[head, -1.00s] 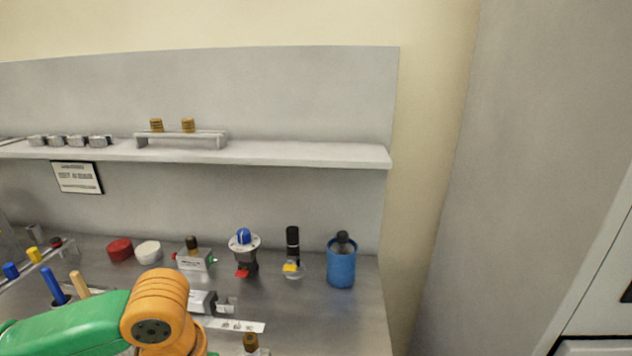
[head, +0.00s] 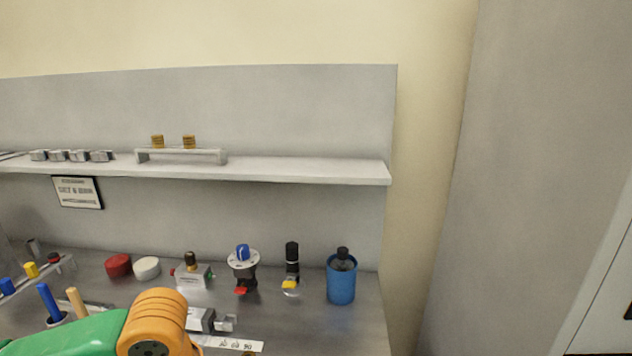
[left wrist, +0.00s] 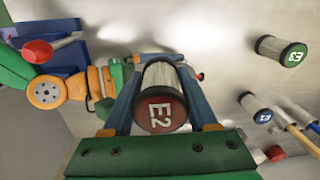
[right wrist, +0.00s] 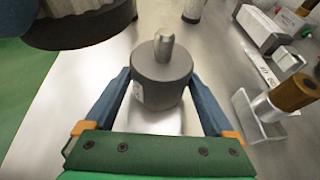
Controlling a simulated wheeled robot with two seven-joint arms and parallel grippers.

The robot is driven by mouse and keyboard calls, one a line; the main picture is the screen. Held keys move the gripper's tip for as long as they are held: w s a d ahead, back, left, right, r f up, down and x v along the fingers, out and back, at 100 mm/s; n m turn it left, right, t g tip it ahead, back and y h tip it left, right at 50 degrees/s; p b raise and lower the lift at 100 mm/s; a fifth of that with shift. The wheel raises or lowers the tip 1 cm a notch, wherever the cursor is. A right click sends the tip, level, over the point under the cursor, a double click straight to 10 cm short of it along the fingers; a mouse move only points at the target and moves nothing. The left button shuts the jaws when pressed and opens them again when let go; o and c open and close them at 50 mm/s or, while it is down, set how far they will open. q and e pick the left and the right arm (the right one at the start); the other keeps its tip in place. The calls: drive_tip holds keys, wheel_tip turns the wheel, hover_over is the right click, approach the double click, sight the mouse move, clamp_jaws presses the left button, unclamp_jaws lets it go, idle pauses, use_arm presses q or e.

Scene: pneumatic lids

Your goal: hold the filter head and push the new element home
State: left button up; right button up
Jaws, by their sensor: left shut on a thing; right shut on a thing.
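In the left wrist view, the element marked E2 (left wrist: 160,112), with a dark red end cap and pale pleated side, is between the blue fingers of my left gripper (left wrist: 163,72), which is shut on it. In the right wrist view, a dark grey cylinder with a short metal stub on top, seemingly the filter head (right wrist: 160,78), is between the fingers of my right gripper (right wrist: 160,74), which is shut on it. Neither gripper shows in the head view. I cannot see the head's underside or whether the element touches it.
Elements E3 (left wrist: 281,51) and E1 (left wrist: 256,108) stand on the metal bench. A brown-topped part in a clear holder (right wrist: 262,118) is right of my right gripper. A blue canister (head: 341,281) stands at the bench's right end. A shelf (head: 300,172) runs above.

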drive_tip(key=shift+s+d+f, duration=0.1)
drive_tip(key=shift+f, duration=0.2)
use_arm(q)
drive_tip(key=w+a+r+n, duration=0.3)
drive_tip(key=w+a, duration=0.1)
drive_tip(key=w, duration=0.1)
drive_tip(key=shift+r+n+h, duration=0.25)
drive_tip(key=shift+n+h, duration=0.05)
drive_tip(key=shift+n, duration=0.1)
drive_tip(key=shift+w, duration=0.1)
drive_tip(key=shift+d+f, duration=0.1)
drive_tip(key=shift+f, duration=2.85)
use_arm(e)
drive_tip(key=shift+r, duration=0.2)
use_arm(q)
drive_tip(key=shift+f, duration=1.95)
drive_tip(key=o, duration=1.4)
